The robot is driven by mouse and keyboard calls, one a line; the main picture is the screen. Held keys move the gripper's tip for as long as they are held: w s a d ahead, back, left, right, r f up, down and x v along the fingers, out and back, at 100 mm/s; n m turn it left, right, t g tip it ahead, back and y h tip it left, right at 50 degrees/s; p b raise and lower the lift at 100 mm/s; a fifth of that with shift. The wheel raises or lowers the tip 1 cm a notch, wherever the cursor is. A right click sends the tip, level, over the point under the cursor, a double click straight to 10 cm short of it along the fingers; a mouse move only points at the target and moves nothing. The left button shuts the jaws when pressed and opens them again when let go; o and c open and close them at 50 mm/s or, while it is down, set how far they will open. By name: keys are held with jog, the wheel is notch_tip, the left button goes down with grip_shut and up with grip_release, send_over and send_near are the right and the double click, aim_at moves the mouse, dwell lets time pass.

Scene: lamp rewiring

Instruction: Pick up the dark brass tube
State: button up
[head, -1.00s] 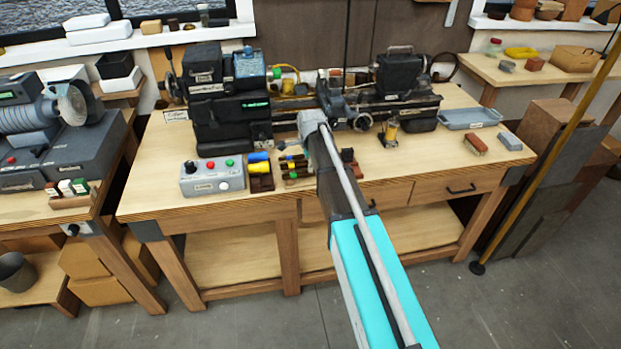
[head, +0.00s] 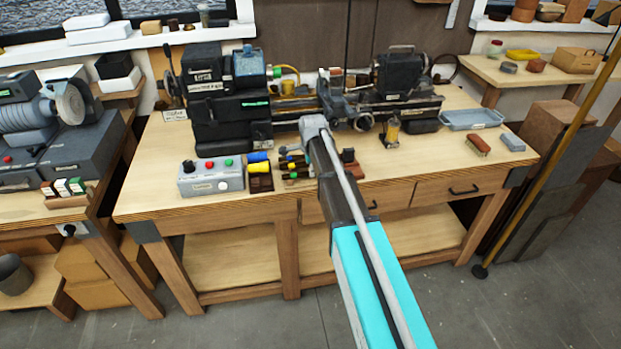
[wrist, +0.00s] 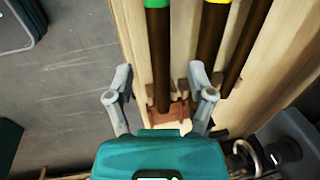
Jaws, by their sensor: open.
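Several dark brown tubes with coloured bands lie side by side in a small wooden rack (wrist: 180,113). In the wrist view, one dark tube with a green band (wrist: 159,62) runs between the fingers of my gripper (wrist: 161,82). I cannot tell by colour which is the dark brass one. My gripper is open, one finger on each side of the green-banded tube, with gaps. In the head view, my arm hides the gripper and part of the rack.
A grey control box (head: 211,178) and yellow and blue spools (head: 259,167) stand left of the rack. A black lathe (head: 225,110) stands behind. A brush (head: 478,144) and blue tray (head: 471,119) lie to the right. The bench front edge is close.

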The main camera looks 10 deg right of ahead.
jog(key=shift+w+f+b, duration=0.25)
jog(key=shift+f+b, duration=0.7)
jog(key=shift+f, duration=0.3)
grip_shut()
